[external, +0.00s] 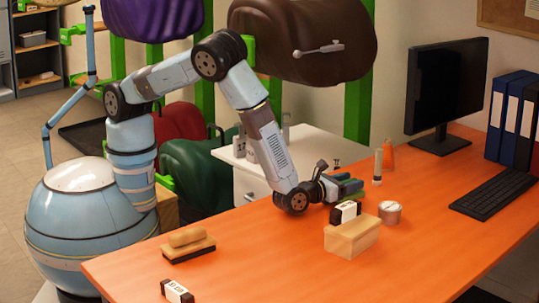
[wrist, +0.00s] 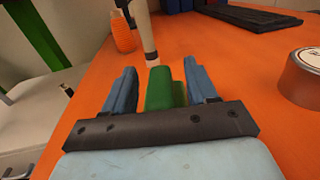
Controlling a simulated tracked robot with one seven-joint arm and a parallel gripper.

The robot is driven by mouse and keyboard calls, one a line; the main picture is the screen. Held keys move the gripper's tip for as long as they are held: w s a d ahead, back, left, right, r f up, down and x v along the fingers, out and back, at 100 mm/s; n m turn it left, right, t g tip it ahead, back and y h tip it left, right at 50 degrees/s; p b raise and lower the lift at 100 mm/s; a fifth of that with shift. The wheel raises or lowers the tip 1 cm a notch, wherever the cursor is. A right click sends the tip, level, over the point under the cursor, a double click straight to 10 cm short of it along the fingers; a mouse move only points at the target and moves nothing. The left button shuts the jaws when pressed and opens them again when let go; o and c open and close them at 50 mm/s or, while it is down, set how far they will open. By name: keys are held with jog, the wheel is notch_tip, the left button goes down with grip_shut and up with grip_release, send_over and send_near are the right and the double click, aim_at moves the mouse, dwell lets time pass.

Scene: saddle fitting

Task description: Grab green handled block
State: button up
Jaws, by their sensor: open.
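The green block (wrist: 165,88) lies on the orange tabletop between the two blue fingers of my gripper (wrist: 160,77) in the wrist view. Its near end is hidden behind the dark gripper bar, and I cannot tell whether either finger touches it. The fingers are apart, one on each side of the green part. In the external view my gripper (external: 350,186) is low over the table, with a little of the green block (external: 352,197) showing beside the fingers.
A pale tube (external: 378,167) and an orange bottle (external: 387,156) stand beyond the gripper. A wooden-handled brush (external: 188,246) lies front left. The table's middle is clear.

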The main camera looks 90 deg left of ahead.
jog(key=shift+c, duration=0.4)
grip_shut()
jog(key=shift+r, duration=0.1)
